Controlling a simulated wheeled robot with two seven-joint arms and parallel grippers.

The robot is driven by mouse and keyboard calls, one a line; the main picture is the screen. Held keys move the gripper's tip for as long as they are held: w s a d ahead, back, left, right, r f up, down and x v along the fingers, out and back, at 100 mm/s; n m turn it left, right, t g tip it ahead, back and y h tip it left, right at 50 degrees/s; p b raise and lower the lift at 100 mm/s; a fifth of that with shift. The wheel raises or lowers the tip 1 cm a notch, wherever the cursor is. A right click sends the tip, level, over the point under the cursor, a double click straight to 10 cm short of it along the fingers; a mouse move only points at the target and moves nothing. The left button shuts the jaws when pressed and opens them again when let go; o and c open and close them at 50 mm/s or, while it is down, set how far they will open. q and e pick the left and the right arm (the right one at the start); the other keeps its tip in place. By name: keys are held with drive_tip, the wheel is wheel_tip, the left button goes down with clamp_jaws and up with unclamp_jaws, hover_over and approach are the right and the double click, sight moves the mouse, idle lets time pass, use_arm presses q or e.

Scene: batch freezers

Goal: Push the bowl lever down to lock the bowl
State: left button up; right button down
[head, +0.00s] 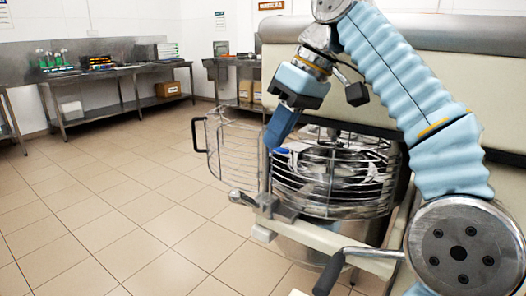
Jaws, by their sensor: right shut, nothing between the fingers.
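A large mixer holds a shiny metal bowl (318,235), partly hidden below a wire guard (335,185). A short metal lever with a rounded grey end (240,198) sticks out left from the bowl's support arm. A longer lever with a dark handle (330,274) stands nearer, at the lower middle. I cannot tell for sure which of them is the bowl lever. My right gripper (271,147) points down by the guard's left part, above the short lever and apart from both levers. It is shut and empty. My left gripper is out of view.
The swung-out guard section (230,150) with a black handle reaches left of my right gripper. The pale support arm (330,240) lies below it. Steel tables (110,75) stand along the back wall. The tiled floor at left is clear.

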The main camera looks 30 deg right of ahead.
drive_tip(key=b, duration=0.3)
approach(248, 201)
drive_tip(key=w+a+f, duration=0.2)
drive_tip(key=w+f, duration=0.1)
drive_tip(key=f, duration=0.1)
drive_tip(key=shift+f, duration=0.2)
drive_tip(key=shift+a, duration=0.1)
